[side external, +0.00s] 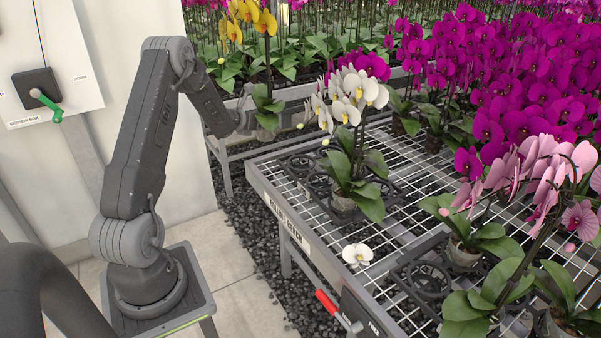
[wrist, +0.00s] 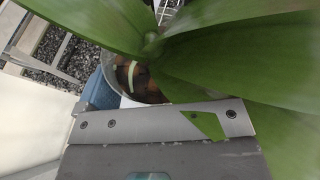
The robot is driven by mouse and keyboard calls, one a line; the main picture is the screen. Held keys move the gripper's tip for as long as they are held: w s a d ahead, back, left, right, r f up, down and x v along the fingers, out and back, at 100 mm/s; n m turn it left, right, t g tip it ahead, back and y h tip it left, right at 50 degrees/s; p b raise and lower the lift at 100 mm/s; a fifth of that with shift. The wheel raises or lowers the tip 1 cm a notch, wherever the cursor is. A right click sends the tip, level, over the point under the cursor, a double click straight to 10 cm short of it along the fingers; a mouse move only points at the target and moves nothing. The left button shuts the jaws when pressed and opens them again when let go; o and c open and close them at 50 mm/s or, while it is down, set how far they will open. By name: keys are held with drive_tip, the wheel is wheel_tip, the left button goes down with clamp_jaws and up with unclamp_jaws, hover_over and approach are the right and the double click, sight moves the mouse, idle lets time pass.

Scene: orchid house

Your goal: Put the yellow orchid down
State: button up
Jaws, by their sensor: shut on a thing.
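The yellow orchid (side external: 245,20) is upright at the upper left of the side external view, with yellow flowers on a tall stem and green leaves low down. My gripper (side external: 256,120) is shut on its clear pot (side external: 268,122). The pot appears held in the air near the far bench's edge, beyond the left corner of the rolling bench. In the wrist view, broad leaves (wrist: 215,60) cover much of the picture. The pot's rim (wrist: 112,72) shows beside a blue finger pad (wrist: 102,92); the rest of the grip is hidden.
The rolling bench (side external: 285,215) has a wire-mesh top. A white orchid (side external: 342,200) stands there among black ring holders (side external: 300,163), some empty. Another black holder (side external: 425,278) is nearer the front. A loose white bloom (side external: 357,254) lies near the edge. Pink and magenta orchids crowd the right.

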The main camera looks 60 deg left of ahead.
wheel_tip(320, 180, down, 3)
drive_tip(key=shift+w+f, duration=0.1)
drive_tip(key=shift+f, duration=0.05)
drive_tip(key=shift+w+d+f, duration=0.8)
drive_tip(key=shift+w+f, duration=0.95)
drive_tip(key=shift+f, duration=0.1)
drive_tip(key=shift+w+d+f, duration=0.8)
drive_tip(key=shift+w+f, duration=1)
drive_tip(key=shift+f, duration=0.05)
drive_tip(key=shift+w+d+f, duration=0.8)
drive_tip(key=shift+w+f, duration=0.95)
drive_tip(key=shift+f, duration=0.1)
drive_tip(key=shift+f, duration=0.25)
drive_tip(key=shift+f, duration=0.15)
drive_tip(key=o, duration=0.9)
drive_tip(key=shift+s+f, duration=0.15)
drive_tip(key=shift+f, duration=0.05)
drive_tip(key=shift+o, duration=0.2)
drive_tip(key=shift+r, duration=0.3)
drive_tip(key=v, duration=1.2)
drive_tip(key=shift+r, duration=0.2)
